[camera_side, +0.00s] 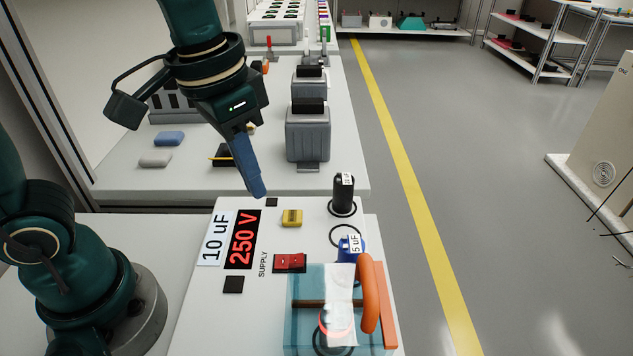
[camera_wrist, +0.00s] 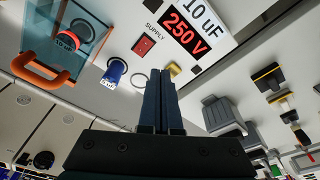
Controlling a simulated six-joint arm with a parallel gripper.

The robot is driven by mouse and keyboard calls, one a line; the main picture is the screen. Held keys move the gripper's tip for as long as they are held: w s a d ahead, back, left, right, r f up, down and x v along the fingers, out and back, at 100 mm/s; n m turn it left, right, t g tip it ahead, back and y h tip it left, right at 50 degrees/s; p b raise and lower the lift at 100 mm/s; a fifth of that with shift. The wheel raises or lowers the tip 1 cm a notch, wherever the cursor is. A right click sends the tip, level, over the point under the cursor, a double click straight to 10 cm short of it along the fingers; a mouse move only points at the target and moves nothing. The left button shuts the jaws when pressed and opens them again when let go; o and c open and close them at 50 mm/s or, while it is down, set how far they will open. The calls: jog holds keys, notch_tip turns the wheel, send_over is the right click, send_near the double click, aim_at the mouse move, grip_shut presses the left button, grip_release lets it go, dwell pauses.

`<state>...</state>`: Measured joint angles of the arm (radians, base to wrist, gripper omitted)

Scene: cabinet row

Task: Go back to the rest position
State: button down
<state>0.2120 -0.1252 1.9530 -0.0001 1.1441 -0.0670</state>
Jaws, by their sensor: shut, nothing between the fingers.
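My gripper (camera_side: 256,190) is shut and empty, with its fingers pointing down above the far edge of the white supply panel (camera_side: 190,325). In the wrist view the fingers (camera_wrist: 161,76) lie together. The panel carries a "10 uF" label (camera_side: 215,238), a red "250 V" display (camera_side: 243,240), a red switch (camera_side: 290,263) and a yellow block (camera_side: 292,218). A black cylinder (camera_side: 344,190) stands upright in a ring at the far right. A blue "5 uF" part (camera_side: 350,248) stands nearer, beside an empty ring (camera_side: 346,235).
A clear teal cover (camera_side: 303,335) with an orange handle (camera_side: 368,295) stands over a red-ringed part at the panel's near right. Grey clamp-like blocks (camera_side: 308,130) stand on the bench behind.

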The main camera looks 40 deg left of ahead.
jog(key=s+a+n+t, duration=0.1)
jog(key=s+a+t, duration=0.2)
jog(key=s+a, duration=0.1)
jog(key=shift+s+a+f+n+t, duration=0.35)
jog(key=shift+s+f, duration=0.1)
jog(key=shift+s, duration=0.15)
